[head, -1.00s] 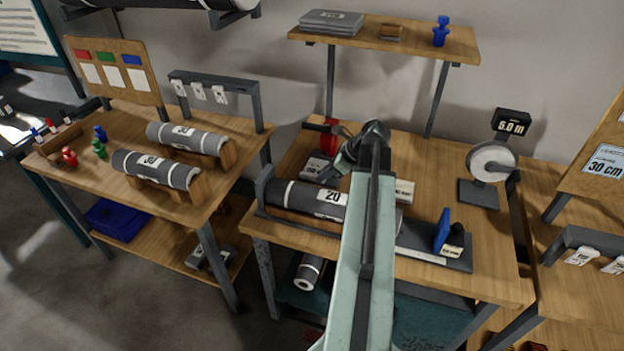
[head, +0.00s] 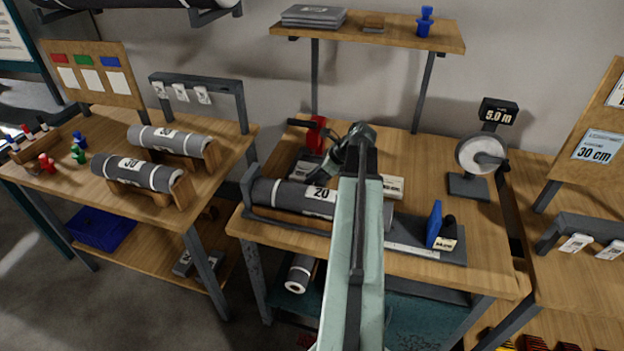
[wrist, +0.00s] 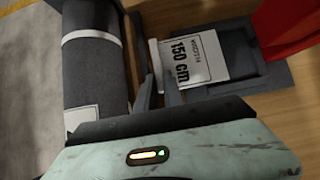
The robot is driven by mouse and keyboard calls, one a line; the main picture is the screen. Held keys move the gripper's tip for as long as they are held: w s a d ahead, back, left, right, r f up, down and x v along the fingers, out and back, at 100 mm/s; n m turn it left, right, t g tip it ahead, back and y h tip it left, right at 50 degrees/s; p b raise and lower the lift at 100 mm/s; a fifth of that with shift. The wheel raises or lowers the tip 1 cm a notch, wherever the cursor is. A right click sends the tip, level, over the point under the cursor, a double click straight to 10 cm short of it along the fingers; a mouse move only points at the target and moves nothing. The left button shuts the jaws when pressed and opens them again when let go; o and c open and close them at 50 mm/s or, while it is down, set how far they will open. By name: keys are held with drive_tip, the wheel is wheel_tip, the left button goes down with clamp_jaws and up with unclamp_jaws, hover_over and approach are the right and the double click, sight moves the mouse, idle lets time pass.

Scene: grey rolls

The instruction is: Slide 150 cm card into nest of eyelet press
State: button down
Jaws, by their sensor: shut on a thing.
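The white 150 cm card (wrist: 190,58) lies flat in the wrist view, its near left edge at the fingers of my gripper (wrist: 158,92), which is shut on it. Its other end reaches over the dark base (wrist: 232,38) of the eyelet press. The press has a red upper part (wrist: 292,28), which also shows in the head view (head: 316,134). In the head view my gripper (head: 316,177) is low over the bench, just in front of the press. I cannot tell how deep the card sits in the nest.
A grey roll marked 20 (head: 280,194) lies in a trough beside my gripper. A reel counter reading 5.0 m (head: 481,155) stands at the right. A shelf (head: 385,36) hangs above the bench.

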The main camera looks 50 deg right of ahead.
drive_tip(key=shift+d+f+b, duration=0.1)
drive_tip(key=shift+f+b, duration=0.45)
drive_tip(key=shift+f, duration=0.3)
drive_tip(key=shift+w+d, duration=0.1)
drive_tip(key=shift+d, duration=0.1)
drive_tip(key=shift+w+d, duration=0.4)
drive_tip(key=shift+d, duration=0.35)
drive_tip(key=shift+w+d, duration=0.35)
drive_tip(key=shift+d, duration=0.35)
drive_tip(key=shift+w+d, duration=0.4)
drive_tip(key=shift+d, duration=0.35)
drive_tip(key=shift+w+d, duration=0.1)
drive_tip(key=shift+d, duration=0.05)
drive_tip(key=c, duration=1.4)
unclamp_jaws()
